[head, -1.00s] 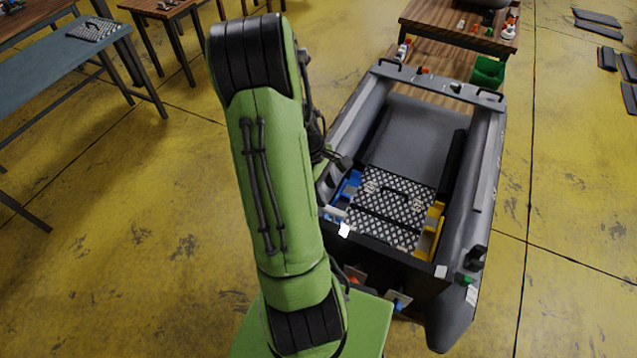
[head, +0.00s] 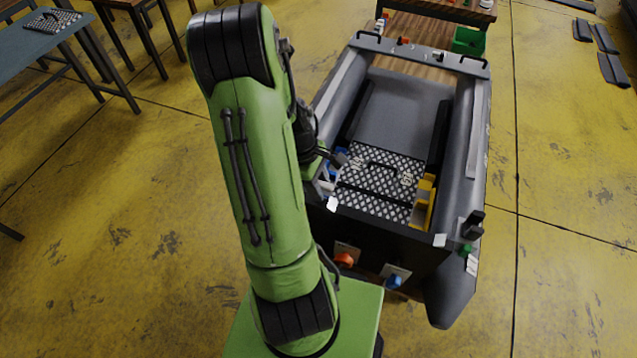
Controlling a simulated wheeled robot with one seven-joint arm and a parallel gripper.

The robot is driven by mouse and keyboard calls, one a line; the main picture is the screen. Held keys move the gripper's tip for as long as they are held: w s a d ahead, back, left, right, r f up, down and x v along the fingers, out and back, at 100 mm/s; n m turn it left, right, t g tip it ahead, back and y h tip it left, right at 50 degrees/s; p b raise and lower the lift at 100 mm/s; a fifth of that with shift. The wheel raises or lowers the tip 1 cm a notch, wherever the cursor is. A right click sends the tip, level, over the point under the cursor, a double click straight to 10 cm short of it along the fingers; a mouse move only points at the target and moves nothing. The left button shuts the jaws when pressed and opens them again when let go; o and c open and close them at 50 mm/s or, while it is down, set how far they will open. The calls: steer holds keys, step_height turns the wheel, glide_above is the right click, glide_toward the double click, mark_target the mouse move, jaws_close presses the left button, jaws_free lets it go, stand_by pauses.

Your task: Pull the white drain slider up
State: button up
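The grey inflatable boat (head: 462,210) lies ahead, with its black transom (head: 385,238) facing me. Two pale plates sit low on the transom, one with an orange knob (head: 344,259) and one with a blue knob (head: 394,281). Small white pieces show at the transom's top left (head: 332,204) and top right (head: 439,240). I cannot tell which pale part is the drain slider. My gripper (head: 337,159) is mostly hidden behind my green arm. Only a dark tip shows, over the boat's left tube near the transom. Its opening and any contact are hidden.
A patterned hatch panel (head: 382,181) with a black handle lies inside the boat, between blue parts (head: 340,160) and a yellow bin (head: 424,200). A wooden table (head: 430,22) and green crate (head: 468,41) stand beyond.

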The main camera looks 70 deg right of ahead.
jaws_close()
steer(key=shift+r+p, duration=2.2)
steer(key=shift+r, duration=0.35)
steer(key=shift+o, duration=1.7)
jaws_free()
steer(key=shift+f, duration=0.1)
step_height(320, 180, up, 7)
steer(key=p, duration=0.5)
steer(key=shift+p, duration=0.35)
